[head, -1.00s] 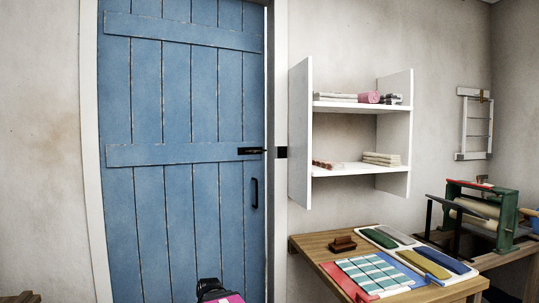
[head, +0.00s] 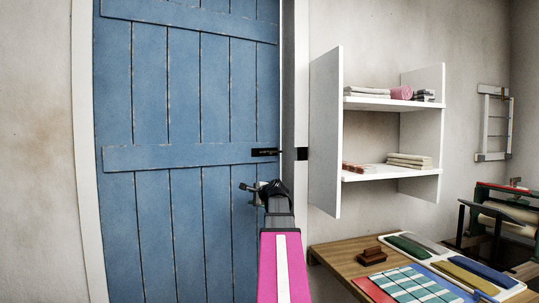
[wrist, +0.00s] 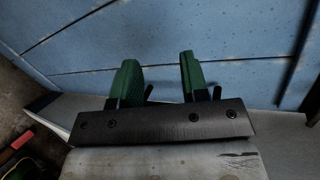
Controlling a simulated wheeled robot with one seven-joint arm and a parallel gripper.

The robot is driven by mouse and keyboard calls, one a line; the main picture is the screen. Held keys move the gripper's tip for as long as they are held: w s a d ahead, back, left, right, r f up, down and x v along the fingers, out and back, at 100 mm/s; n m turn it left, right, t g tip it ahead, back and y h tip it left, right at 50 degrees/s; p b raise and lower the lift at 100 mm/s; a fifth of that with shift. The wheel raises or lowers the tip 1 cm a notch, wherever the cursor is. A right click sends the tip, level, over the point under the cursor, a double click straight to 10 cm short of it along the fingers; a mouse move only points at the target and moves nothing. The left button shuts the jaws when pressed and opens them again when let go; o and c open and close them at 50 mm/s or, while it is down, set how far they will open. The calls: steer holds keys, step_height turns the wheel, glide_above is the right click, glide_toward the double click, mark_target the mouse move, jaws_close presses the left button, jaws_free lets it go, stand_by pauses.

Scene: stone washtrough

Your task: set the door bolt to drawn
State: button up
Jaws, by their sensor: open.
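The blue plank door (head: 185,100) fills the left of the head view. The small black door bolt (head: 265,152) sits near its right edge, at the height of the middle crossboard. A black keeper (head: 301,153) is on the white frame to its right. I cannot tell whether the bolt reaches into the keeper. My gripper (head: 248,188) is in front of the door, below the bolt and apart from it. In the wrist view its two green fingers (wrist: 160,68) stand apart with nothing between them and blue planks beyond. The bolt is not visible there.
A white wall shelf (head: 392,103) with folded cloths is right of the door. Below it a wooden table (head: 340,262) holds a brown block (head: 370,256) and several coloured pieces. My arm hides the door handle. The door front left of my gripper is clear.

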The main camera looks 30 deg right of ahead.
mark_target(271, 153)
steer(key=s+d+r+m+t+h, duration=0.1)
steer(key=s+d+r+m+t, duration=0.15)
steer(key=d+r, duration=0.45)
steer(key=s+d+r+m+t+h, duration=0.1)
steer(key=s+d+r+m, duration=0.25)
steer(key=r, duration=0.75)
steer(key=w, duration=1.1)
steer(key=shift+w+d, duration=0.2)
steer(key=shift+d, duration=0.15)
jaws_close()
